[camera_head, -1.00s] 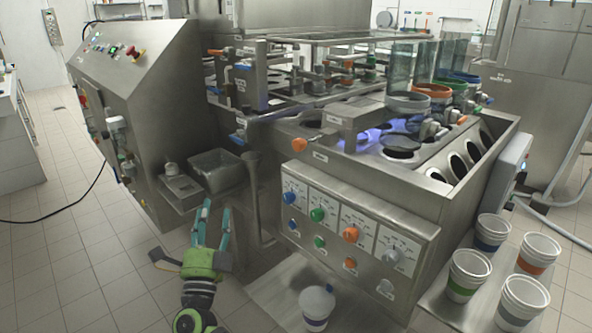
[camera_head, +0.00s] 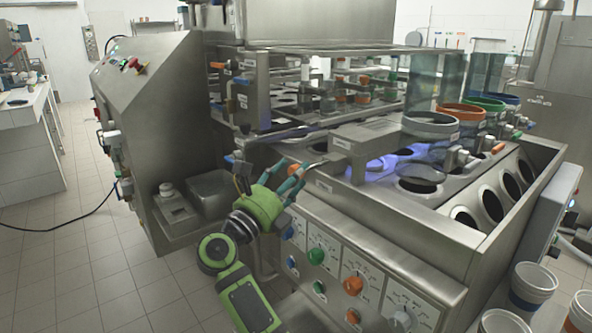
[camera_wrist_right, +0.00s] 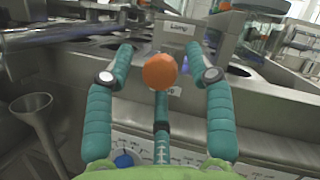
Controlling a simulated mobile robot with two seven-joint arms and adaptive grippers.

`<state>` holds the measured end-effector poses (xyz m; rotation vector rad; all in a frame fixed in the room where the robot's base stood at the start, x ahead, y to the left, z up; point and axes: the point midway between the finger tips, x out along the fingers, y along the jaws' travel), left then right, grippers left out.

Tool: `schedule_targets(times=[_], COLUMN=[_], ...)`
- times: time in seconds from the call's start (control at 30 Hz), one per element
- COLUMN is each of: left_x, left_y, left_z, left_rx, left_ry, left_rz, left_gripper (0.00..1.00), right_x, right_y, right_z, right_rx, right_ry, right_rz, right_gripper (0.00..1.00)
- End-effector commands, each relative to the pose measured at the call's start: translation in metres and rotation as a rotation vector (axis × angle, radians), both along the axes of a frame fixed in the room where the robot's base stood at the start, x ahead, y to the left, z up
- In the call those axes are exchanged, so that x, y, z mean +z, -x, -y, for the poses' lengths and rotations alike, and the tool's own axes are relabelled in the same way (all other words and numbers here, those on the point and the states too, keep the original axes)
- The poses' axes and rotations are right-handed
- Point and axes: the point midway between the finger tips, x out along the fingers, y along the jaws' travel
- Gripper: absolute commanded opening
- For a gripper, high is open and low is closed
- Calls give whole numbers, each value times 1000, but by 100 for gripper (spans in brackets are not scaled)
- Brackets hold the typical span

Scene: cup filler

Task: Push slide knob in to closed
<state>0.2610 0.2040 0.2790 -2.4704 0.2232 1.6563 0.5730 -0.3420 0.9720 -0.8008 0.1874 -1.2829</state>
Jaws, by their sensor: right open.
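The orange slide knob (camera_head: 295,170) sticks out from the upper front edge of the steel filling machine (camera_head: 395,225). In the right wrist view the round orange knob (camera_wrist_right: 160,71) lies between my right gripper's spread teal fingers, with the third finger below it. My right gripper (camera_head: 285,176) is open at the knob and partly covers it in the head view. The fingers are not closed on it; whether any touches it I cannot tell. The slide behind the knob is mostly hidden. My left gripper is not in view.
A control panel with coloured dials (camera_head: 353,285) lies below the knob. A steel funnel (camera_wrist_right: 38,125) stands to the left in the wrist view. A metal bracket (camera_head: 358,138) sits above and right of the knob. White cups (camera_head: 533,284) stand at the lower right.

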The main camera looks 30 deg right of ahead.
Motion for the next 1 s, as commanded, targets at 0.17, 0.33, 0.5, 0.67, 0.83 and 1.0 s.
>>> schedule_targets(times=[0.17,0.33,0.5,0.67,0.83,1.0], left_x=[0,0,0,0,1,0], left_y=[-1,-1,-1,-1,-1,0], left_z=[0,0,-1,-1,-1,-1], left_rx=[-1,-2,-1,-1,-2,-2], left_ry=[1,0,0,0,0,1], left_rz=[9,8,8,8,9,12], left_gripper=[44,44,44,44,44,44], right_x=[4,4,4,4,5,6], right_y=[-4,-4,-4,-4,-5,-6], right_z=[11,12,12,11,22,43], right_rx=[-1,0,0,1,-1,1], right_ry=[1,0,0,0,2,3], right_rz=[0,0,0,1,1,3], right_gripper=[54,54,18,0,0,0])
